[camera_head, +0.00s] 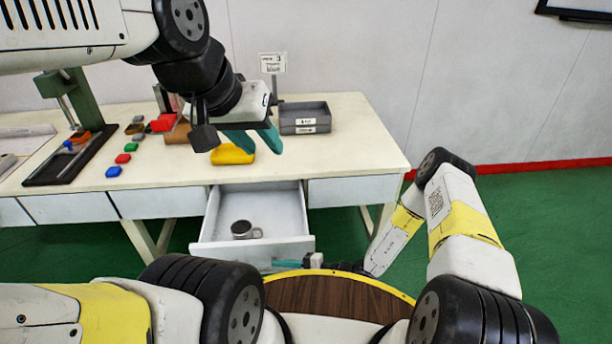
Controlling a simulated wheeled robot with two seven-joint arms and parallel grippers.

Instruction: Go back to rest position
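My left gripper (264,151) hangs over the white table (355,140), in front of the grey bin. Its two teal fingers are apart, with nothing seen between them. A yellow object (232,155) lies on the table just left of and below the fingers. My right gripper (287,264) is low, by the front of the open drawer (295,250). Only a little of its teal fingers shows, so I cannot tell whether it is open or touches the drawer.
A grey bin (304,118) and a small sign (272,63) stand at the back. Several coloured blocks (113,171) and a press-like stand (72,160) are at left. The table's right side is clear.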

